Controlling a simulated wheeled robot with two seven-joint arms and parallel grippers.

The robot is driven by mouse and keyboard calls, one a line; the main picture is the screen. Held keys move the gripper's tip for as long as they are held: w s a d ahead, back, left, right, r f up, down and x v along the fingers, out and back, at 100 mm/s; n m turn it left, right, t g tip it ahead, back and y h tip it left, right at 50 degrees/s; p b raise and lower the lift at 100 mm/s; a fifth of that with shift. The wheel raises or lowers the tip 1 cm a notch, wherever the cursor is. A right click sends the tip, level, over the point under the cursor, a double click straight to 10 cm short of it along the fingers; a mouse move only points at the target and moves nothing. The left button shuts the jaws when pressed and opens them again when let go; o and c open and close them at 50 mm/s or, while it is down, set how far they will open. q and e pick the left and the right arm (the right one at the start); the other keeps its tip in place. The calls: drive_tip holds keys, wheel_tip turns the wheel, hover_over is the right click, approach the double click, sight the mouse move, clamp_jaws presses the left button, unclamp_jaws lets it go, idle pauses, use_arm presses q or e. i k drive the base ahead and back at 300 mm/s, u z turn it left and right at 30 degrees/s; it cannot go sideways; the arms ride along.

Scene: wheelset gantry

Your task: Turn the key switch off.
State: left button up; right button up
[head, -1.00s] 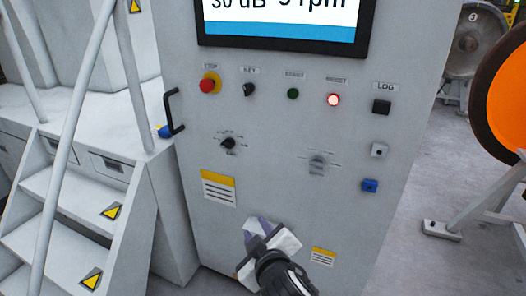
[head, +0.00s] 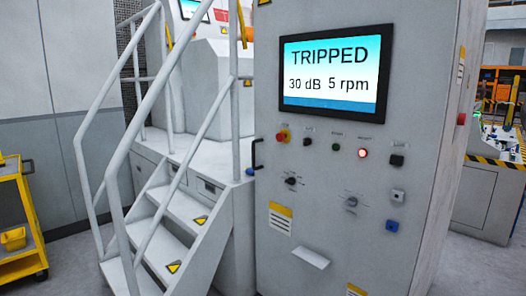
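The key switch (head: 308,142) is a small black knob on the grey control cabinet (head: 330,225), in the upper row of controls. The screen (head: 335,75) above reads "TRIPPED", "30 dB" and "5 rpm". Neither of my grippers is in view.
A green button (head: 336,147), a lit red button (head: 363,153) and a black switch (head: 397,160) continue the row. Two rotary knobs (head: 291,181) (head: 351,202) sit below. White stairs with railings (head: 185,215) stand left; a yellow cart (head: 20,220) is at far left.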

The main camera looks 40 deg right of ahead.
sight(307, 141)
drive_tip(key=u, duration=0.3)
drive_tip(key=i, duration=1.2)
drive_tip(key=z, duration=0.75)
drive_tip(key=i, duration=1.25)
drive_tip(key=z, duration=1.25)
